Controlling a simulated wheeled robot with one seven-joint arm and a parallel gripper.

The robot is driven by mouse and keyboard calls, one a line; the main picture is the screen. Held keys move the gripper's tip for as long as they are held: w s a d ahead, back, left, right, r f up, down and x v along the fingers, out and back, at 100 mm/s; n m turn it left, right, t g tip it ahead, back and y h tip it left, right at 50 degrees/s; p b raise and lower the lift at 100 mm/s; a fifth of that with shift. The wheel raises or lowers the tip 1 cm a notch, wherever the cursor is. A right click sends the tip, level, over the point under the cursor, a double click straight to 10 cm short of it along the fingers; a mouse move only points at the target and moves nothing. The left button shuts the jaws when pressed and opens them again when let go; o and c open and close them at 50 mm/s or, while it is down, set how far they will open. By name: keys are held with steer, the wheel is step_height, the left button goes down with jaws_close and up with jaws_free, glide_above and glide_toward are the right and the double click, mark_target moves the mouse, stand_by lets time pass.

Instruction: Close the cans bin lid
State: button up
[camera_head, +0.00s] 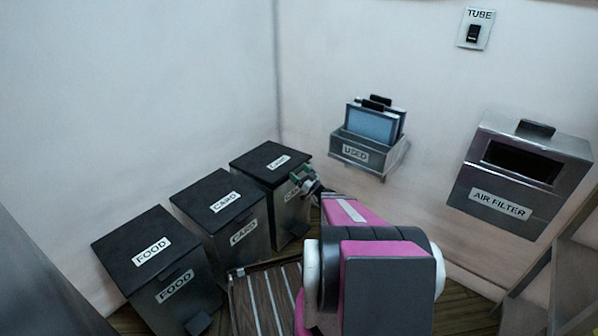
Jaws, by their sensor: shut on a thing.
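The cans bin (288,212) is the farthest of a row of dark metal bins against the left wall. Its black lid (262,160) lies flat across the top, looking level like the lids of its neighbours; a small gap at the front cannot be ruled out. The lid's white label is small and hard to read. My gripper (300,181) is at the front right edge of this lid, shut on it. The gripped part, at the lid's front edge, is mostly hidden by the fingers.
The card bin (238,241) and food bin (175,293) stand nearer, both lids down. A slatted rack (265,302) lies low in front. On the right wall are a USED holder (358,154) with filters, an AIR FILTER box (513,203) and a TUBE switch (474,33).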

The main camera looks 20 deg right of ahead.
steer(key=shift+a+f, duration=0.1)
steer(key=o, duration=1.1)
steer(key=v, duration=1)
steer(key=shift+s+d, duration=0.25)
steer(key=shift+s, duration=0.05)
